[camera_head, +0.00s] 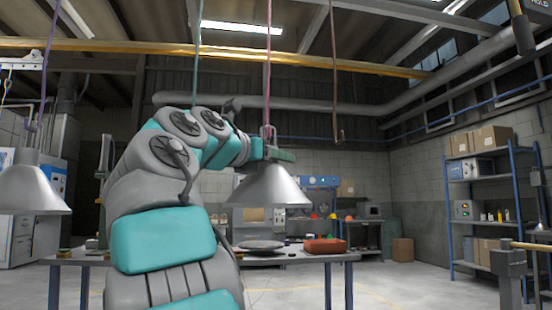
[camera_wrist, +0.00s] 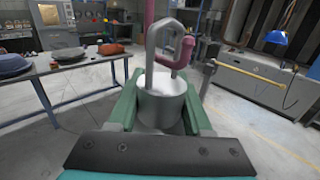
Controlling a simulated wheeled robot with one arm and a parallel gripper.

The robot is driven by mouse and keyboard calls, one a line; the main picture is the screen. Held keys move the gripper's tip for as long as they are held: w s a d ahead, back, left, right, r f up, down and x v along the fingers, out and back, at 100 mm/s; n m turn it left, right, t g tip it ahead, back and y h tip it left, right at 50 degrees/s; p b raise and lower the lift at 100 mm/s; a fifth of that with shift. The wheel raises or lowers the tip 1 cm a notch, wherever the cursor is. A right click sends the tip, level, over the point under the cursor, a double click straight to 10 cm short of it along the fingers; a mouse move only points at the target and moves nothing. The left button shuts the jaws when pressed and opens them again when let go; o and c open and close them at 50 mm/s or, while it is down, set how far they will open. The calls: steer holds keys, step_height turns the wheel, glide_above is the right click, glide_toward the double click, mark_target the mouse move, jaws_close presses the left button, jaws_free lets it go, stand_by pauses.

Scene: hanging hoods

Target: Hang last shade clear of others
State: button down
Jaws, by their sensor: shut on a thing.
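My gripper (camera_head: 272,153) is shut on the neck of a grey metal cone shade (camera_head: 268,188), which is upright. In the wrist view the shade's neck (camera_wrist: 161,108) sits between the green jaws (camera_wrist: 160,95), with a metal loop on top. The pink hook (camera_wrist: 184,52) overlaps the loop's right side; I cannot tell for sure whether it passes through. Its pink cord (camera_head: 268,70) runs straight up above the shade. Another grey shade (camera_head: 32,188) hangs at the far left on a purple cord (camera_head: 47,75). A brown hook (camera_head: 339,135) hangs empty to the right.
A teal cord (camera_head: 197,60) comes down behind my arm, its lower end hidden. A yellow beam (camera_head: 350,62) crosses overhead. A table (camera_head: 300,258) with a plate and a red box (camera_head: 325,246) stands beyond the shade. Open space surrounds the brown hook.

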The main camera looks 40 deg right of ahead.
steer(key=shift+f, duration=1)
steer(key=shift+c, duration=1.2)
jaws_free()
